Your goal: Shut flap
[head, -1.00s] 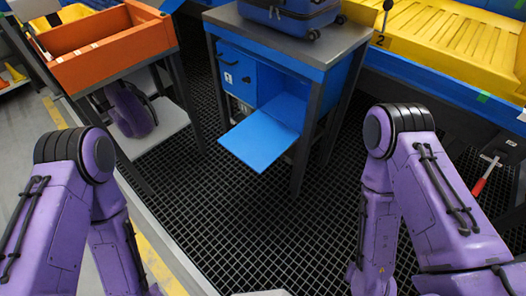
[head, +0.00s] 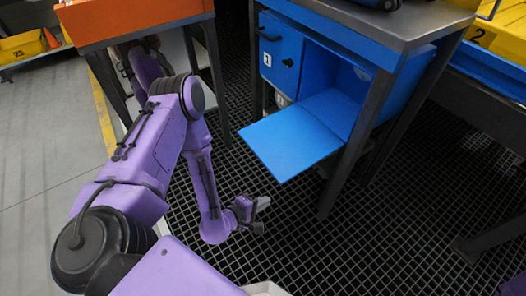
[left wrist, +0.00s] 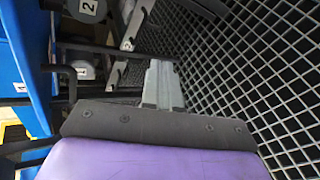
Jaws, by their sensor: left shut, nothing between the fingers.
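The blue flap (head: 290,146) is open and lies about flat, sticking out from the lower edge of an open compartment in the blue cabinet (head: 345,85). My left gripper (head: 263,203) is low over the black grating, in front of the flap and slightly left of its near corner, apart from it. Its fingers (left wrist: 162,85) are together and empty in the left wrist view. Blue panels (left wrist: 20,75) show at the left of that view; I cannot tell whether one is the flap. My right gripper is out of view.
A closed door (head: 280,55) with dark handles and a "1" label is left of the compartment. Dark table legs (head: 345,160) stand close right of the flap. An orange bin (head: 125,20) stands on the left table. The grating (head: 340,250) in front is clear.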

